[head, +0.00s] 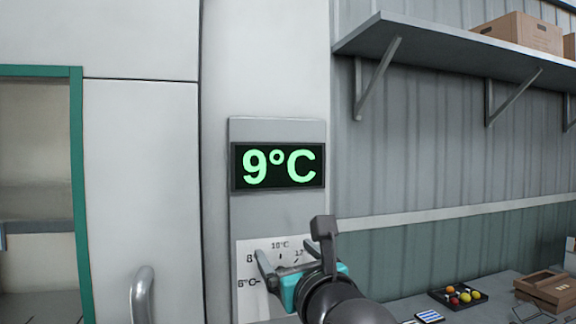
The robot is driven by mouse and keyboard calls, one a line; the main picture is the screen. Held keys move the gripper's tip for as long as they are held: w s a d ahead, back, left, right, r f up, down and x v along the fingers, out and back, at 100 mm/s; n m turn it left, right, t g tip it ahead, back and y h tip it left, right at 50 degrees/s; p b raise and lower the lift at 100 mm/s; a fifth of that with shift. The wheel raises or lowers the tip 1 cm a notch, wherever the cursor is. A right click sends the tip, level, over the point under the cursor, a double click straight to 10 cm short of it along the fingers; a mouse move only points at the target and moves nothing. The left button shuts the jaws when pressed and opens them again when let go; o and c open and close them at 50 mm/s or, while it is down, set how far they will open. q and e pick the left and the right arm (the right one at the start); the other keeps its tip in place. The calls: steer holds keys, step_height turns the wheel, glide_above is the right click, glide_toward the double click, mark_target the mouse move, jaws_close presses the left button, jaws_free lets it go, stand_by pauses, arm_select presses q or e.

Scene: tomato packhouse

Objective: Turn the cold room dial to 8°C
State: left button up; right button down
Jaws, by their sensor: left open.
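The cold room control panel (278,125) is on the pale wall, and its display (279,166) reads 9°C in green. My left gripper, with a teal band, is in front of the scale, fingers open and apart on either side of the dial's place. I cannot tell whether it touches the knob. My right gripper is not in view.
A door handle (142,296) sticks out at the lower left, beside a green-framed opening (76,190). A shelf (450,42) with a cardboard box (521,32) is at upper right. A bench at lower right holds a black tray (438,294) of tomatoes and a brown box (548,290).

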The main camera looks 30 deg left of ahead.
mark_target(281, 163)
arm_select(q)
step_height(281, 163, up, 14)
steer(key=shift+p, duration=0.55)
stand_by(0.5)
